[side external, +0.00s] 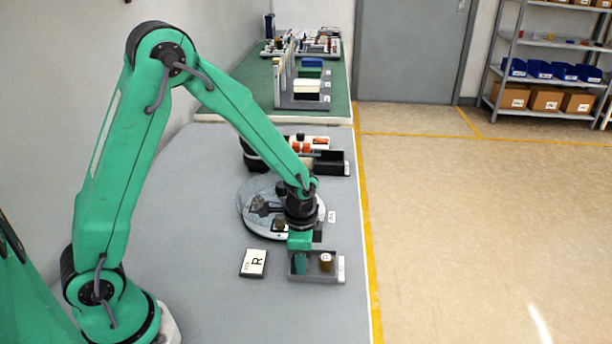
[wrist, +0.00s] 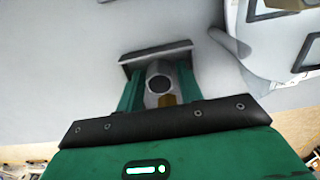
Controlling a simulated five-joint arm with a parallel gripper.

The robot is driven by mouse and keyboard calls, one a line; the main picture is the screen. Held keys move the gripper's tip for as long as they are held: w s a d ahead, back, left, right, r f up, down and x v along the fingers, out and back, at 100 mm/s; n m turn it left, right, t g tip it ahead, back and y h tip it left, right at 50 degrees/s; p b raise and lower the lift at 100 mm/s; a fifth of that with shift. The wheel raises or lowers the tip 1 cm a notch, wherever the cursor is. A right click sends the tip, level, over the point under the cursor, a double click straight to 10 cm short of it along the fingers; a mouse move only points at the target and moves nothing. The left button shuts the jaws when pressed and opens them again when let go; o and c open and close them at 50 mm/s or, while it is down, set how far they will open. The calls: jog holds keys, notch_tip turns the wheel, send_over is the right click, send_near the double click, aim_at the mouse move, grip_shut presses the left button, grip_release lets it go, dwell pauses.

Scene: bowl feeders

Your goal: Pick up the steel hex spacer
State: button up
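The steel hex spacer (wrist: 160,84) is a grey piece with a round hole, seen in the wrist view between my gripper's two green fingers. My gripper (side external: 299,262) points down into the left part of the grey tray (side external: 315,278) in the side view. One finger of my gripper (wrist: 160,88) is on each side of the spacer. The grey of the spacer nearly fills the gap, and I cannot tell whether the fingers touch it. In the side view the spacer is hidden by the gripper.
A brass-coloured piece (side external: 326,262) stands in the tray's right part, close beside the fingers. A round plate (side external: 253,222) with dark shapes is behind. Black bins (side external: 330,163) stand farther back. The front grey tabletop is clear.

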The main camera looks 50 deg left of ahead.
grip_shut()
jog(key=shift+r, duration=0.1)
dwell(0.3)
jog(key=shift+r, duration=0.7)
jog(key=r, duration=0.3)
jog(key=shift+s+d, duration=0.2)
jog(key=shift+d, duration=0.2)
jog(key=s+d+r, duration=0.6)
jog(key=d, duration=0.2)
jog(key=shift+s+d+r, duration=0.2)
jog(key=shift+s+d, duration=0.05)
jog(key=shift+s, duration=0.15)
